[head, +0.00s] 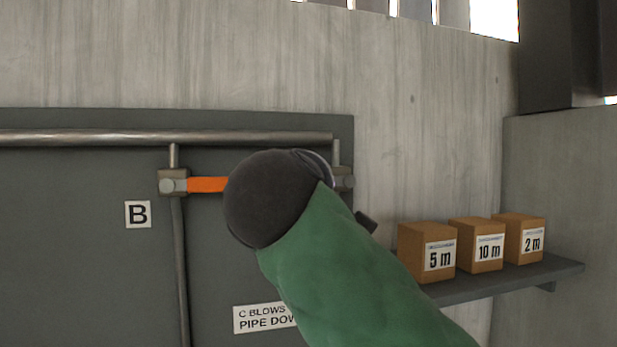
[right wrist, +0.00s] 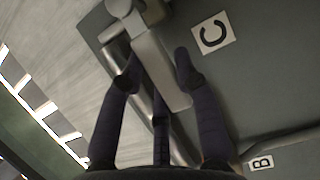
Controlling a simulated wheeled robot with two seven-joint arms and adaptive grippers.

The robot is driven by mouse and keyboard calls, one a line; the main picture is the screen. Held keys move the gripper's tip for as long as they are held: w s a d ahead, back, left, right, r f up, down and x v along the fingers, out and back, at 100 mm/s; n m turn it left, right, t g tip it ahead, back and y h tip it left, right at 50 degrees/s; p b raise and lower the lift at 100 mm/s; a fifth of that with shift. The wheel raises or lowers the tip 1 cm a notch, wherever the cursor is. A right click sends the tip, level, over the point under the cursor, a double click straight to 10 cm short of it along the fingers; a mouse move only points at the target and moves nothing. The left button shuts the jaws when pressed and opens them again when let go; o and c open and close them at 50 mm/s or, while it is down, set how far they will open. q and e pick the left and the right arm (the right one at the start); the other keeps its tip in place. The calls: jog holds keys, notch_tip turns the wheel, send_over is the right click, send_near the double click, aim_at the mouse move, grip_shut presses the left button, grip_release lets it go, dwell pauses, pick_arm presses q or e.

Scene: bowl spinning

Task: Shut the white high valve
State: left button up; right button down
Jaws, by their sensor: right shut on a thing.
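The fingers are shut on the lever, one on each side. A "C" label (right wrist: 212,33) is on the panel beside it. Only part of that valve's body (head: 344,178) shows, just right of the wrist. My left gripper is in neither view.
An orange valve lever (head: 206,185) lies level, left of my wrist, above label "B" (head: 138,214). A horizontal pipe (head: 250,138) runs above both valves. A shelf (head: 500,285) with boxes marked 5 m, 10 m and 2 m stands right of my arm.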

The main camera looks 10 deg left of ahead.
dwell(0.4)
jog(key=c, duration=0.9)
grip_release()
jog(key=shift+w, duration=0.1)
jog(key=s, duration=1.2)
